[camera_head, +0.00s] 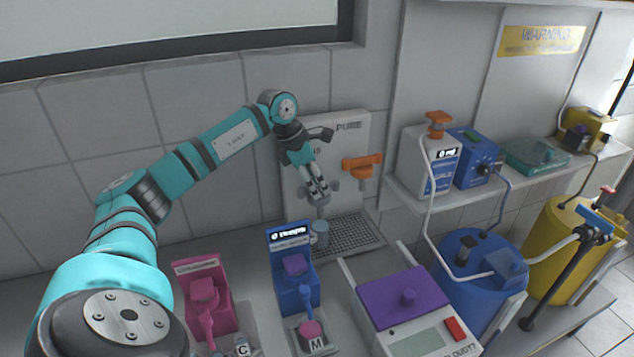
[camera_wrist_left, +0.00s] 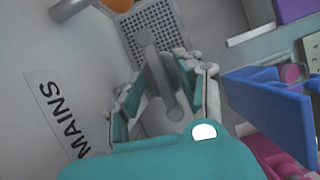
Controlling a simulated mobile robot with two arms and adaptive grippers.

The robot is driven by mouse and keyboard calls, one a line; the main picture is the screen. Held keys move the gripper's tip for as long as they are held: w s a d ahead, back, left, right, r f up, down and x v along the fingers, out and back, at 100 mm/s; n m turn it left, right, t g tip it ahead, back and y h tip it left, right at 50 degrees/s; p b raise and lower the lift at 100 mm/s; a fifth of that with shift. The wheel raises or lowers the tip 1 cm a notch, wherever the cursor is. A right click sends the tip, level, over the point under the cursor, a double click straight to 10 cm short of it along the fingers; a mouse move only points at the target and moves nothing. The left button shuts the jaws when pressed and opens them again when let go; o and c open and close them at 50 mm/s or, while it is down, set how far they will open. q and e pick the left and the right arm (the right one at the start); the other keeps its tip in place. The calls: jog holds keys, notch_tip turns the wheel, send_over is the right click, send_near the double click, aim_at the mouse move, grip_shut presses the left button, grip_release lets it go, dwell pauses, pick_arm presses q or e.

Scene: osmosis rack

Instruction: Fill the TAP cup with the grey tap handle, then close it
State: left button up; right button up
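The grey tap (camera_head: 319,199) is on the white panel (camera_head: 357,135), at the side marked MAINS in the left wrist view. My left gripper (camera_head: 318,193) is at this tap and hides much of it. In the left wrist view its fingers (camera_wrist_left: 163,78) stand apart with the grey tap handle (camera_wrist_left: 160,85) between them. I cannot tell whether they touch it. A small grey-blue cup (camera_head: 320,234) stands below the tap, at the left of the grated drip tray (camera_head: 352,236). Its label and contents are not readable. My right gripper is not in view.
An orange tap (camera_head: 362,166) is right of the grey one, under PURE. A blue meter (camera_head: 291,270) and a pink meter (camera_head: 205,292) stand in front. A purple-topped device (camera_head: 403,298) is at front right. Blue (camera_head: 470,262) and yellow (camera_head: 560,250) drums stand further right.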

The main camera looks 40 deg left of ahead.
pick_arm(q)
jog(key=v, duration=1.2)
jog(key=shift+f, duration=0.1)
